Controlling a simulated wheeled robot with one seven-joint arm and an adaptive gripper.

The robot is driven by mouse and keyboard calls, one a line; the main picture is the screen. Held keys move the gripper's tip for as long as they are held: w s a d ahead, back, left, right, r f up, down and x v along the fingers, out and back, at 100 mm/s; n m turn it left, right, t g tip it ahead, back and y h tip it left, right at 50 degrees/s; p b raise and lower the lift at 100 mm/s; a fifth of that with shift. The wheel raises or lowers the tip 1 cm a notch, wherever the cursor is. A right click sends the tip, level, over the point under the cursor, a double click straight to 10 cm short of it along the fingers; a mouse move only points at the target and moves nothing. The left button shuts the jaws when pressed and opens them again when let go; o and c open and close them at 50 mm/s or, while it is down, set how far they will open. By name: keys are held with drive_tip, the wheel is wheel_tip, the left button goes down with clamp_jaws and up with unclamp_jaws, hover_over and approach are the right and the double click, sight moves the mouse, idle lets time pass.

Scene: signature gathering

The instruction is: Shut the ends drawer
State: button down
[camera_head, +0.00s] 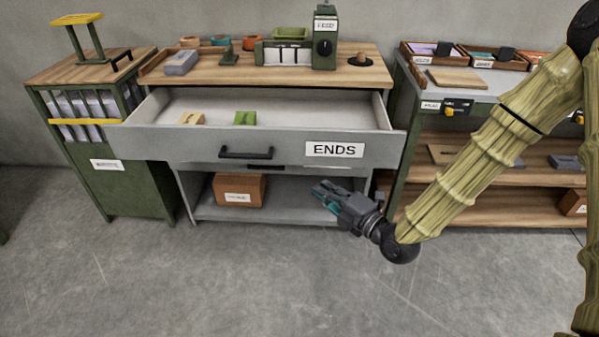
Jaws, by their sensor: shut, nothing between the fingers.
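The ends drawer (290,148) is pulled out from under the wooden worktop, with a white label reading ENDS on its grey front. Its black bar handle (246,153) sits left of the label. Inside lie a tan block (191,118) and a green block (245,118), on the left and middle of the drawer floor. My gripper (322,192) is shut and empty. It appears in the picture below the drawer front, under the label, and points up and left. I see no contact with the drawer; its exact distance from the front is hard to tell.
A cardboard box (240,189) stands on the lower shelf below the drawer. A green cabinet (130,185) is at the left. A shelf unit with trays (435,52) stands at the right, behind my arm. The concrete floor (200,280) in front is clear.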

approach(286, 151)
drive_tip(key=w+a, duration=0.2)
drive_tip(key=a, duration=0.1)
drive_tip(key=shift+w+f+n, duration=0.1)
drive_tip(key=shift+w+n, duration=0.3)
drive_tip(key=shift+w, duration=0.25)
